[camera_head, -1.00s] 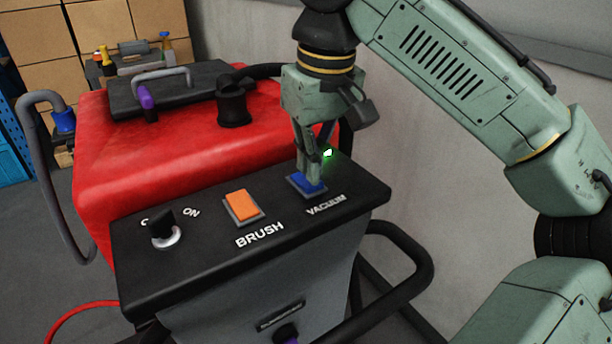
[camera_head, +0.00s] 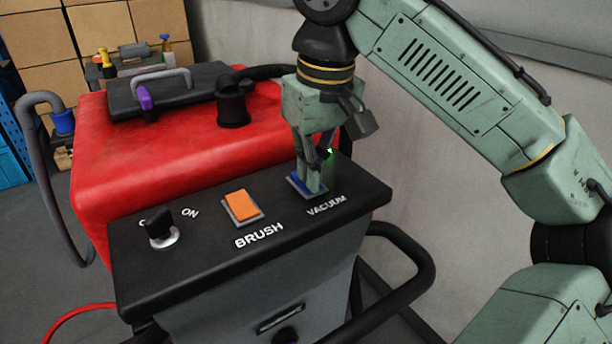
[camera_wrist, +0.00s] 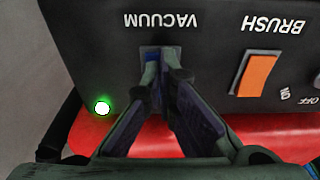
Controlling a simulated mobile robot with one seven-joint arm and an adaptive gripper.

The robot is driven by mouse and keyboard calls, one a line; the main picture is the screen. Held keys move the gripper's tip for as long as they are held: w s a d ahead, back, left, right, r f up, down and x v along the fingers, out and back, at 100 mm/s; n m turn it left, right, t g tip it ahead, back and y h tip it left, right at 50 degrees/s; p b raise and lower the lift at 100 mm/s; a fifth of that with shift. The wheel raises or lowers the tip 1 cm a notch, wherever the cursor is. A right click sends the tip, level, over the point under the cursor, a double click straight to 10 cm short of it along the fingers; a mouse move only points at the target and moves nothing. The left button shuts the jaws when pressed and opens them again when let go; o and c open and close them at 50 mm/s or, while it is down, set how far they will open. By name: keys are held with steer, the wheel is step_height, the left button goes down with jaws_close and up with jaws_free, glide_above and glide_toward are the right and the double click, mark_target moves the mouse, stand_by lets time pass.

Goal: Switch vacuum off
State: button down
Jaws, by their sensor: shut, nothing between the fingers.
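The blue vacuum switch (camera_head: 296,183) sits on the black control panel above the VACUUM label (camera_head: 326,205). My gripper (camera_head: 313,189) is shut and empty, pointing down with its fingertips over the switch's right part. In the wrist view my gripper (camera_wrist: 160,62) covers much of the vacuum switch (camera_wrist: 150,53); whether the tips touch it is hard to tell. A green light (camera_wrist: 102,107) glows beside the switch in the wrist view. In the head view the green light (camera_head: 330,153) is mostly hidden behind my fingers.
The orange brush switch (camera_head: 242,207) is left of the vacuum switch. A black key knob (camera_head: 159,226) stands further left. The red tank (camera_head: 170,150) lies behind the panel, and a black handle bar (camera_head: 420,270) curves at the right.

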steer(key=shift+r+p, duration=1.2)
steer(key=shift+r, duration=2.35)
